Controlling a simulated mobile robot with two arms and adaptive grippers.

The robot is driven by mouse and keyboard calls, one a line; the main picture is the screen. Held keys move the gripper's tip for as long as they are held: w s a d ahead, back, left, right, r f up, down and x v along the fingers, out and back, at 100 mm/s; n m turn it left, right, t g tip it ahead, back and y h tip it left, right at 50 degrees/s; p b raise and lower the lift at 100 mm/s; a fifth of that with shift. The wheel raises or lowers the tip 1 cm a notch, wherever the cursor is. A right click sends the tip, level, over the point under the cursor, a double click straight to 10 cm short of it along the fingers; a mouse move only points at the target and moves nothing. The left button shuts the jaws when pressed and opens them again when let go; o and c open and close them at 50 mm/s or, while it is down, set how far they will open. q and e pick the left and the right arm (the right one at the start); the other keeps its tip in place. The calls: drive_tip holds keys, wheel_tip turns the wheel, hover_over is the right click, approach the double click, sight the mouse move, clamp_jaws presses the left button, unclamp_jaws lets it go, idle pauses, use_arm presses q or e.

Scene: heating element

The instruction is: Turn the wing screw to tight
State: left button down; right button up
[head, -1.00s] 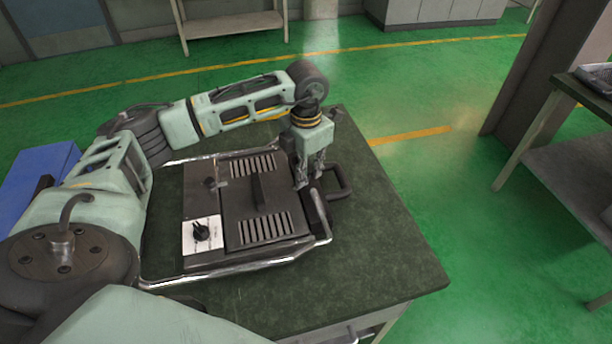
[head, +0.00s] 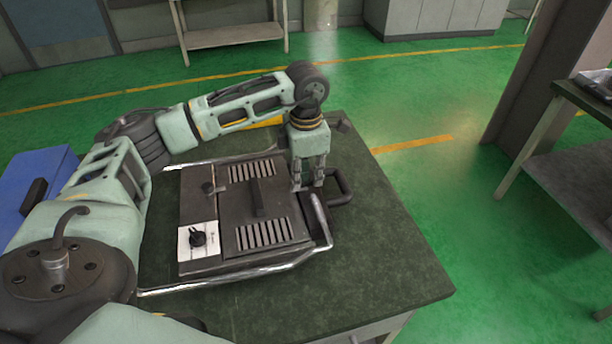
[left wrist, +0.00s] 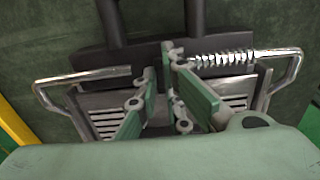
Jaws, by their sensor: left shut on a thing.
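The heating element (head: 223,215) is a dark, flat unit with vents and a chrome frame (head: 225,279), lying on the table. My left gripper (head: 307,186) points down at its right side, beside the black loop handle (head: 343,187). The left wrist view shows the fingers (left wrist: 172,62) close together at the unit's dark edge bar (left wrist: 80,62). The left gripper is shut on the wing screw, which the fingers hide. A bright ridged chrome piece (left wrist: 225,58) lies right of the fingertips in that view. My right gripper is not in view.
A black dial (head: 198,237) sits on a white plate at the unit's front left. The dark green table (head: 390,285) is bare at the front right. A blue box (head: 40,170) stands at left, and a second table (head: 575,160) at far right.

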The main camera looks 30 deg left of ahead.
sight(306, 180)
use_arm(q)
drive_tip(key=c, duration=1.9)
unclamp_jaws()
drive_tip(key=shift+o, duration=0.2)
wheel_tip(306, 180, up, 12)
